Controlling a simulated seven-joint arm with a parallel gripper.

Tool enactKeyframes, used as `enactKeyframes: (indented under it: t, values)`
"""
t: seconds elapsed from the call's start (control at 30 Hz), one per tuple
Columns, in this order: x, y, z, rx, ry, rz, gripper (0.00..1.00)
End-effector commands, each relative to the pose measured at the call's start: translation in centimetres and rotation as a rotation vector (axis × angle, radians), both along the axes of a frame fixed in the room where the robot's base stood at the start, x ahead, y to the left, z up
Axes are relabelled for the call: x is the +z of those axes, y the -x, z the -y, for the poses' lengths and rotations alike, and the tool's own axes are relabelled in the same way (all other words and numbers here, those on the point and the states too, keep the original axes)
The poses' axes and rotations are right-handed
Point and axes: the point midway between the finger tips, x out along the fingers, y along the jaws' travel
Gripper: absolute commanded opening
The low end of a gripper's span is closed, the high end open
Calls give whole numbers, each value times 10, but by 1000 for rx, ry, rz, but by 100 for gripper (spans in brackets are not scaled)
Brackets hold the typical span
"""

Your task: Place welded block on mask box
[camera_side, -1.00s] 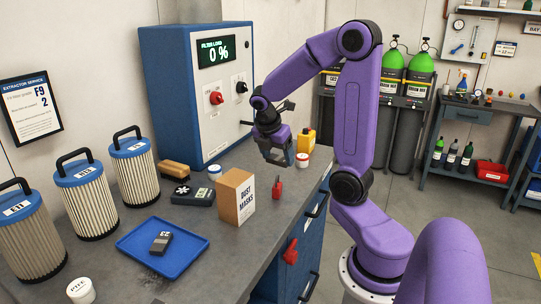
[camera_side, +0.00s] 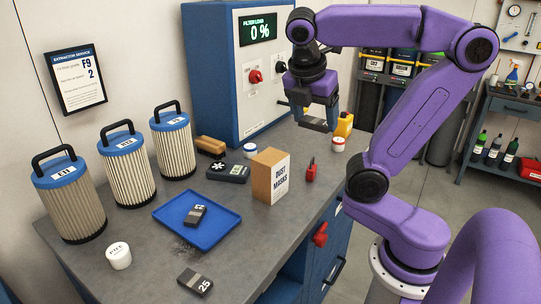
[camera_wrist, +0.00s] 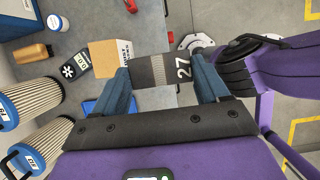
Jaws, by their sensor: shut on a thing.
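My gripper (camera_wrist: 166,80) is shut on a dark grey block (camera_wrist: 158,71) marked 27, with a lighter ribbed band across it. In the side view the held block (camera_side: 314,123) hangs in the air above the bench, right of and higher than the mask box. The mask box is a brown carton (camera_side: 262,180) with a white "DUST MASKS" face, upright on the bench. Its top looks bare. In the wrist view the carton (camera_wrist: 104,58) lies left of the held block, close beside the left finger.
A blue tray (camera_side: 168,212) holds another dark block (camera_side: 195,215). A block marked 25 (camera_side: 195,284) lies at the bench front. Behind the carton are a dark meter (camera_side: 228,173) and a white-lidded jar (camera_side: 250,150). A red clamp-like item (camera_side: 311,171) stands right of it. Filters line the left.

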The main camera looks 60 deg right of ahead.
Motion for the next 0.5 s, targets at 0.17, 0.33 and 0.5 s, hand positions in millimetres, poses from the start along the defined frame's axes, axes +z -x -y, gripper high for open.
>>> enactKeyframes:
  t: [0.17, 0.33, 0.5]
  values:
    - [-6, -15, 2, -1, 1, -5, 31]
    - [-20, -45, 8, -3, 2, -7, 31]
    - [-33, -74, 13, 0, 1, -5, 31]
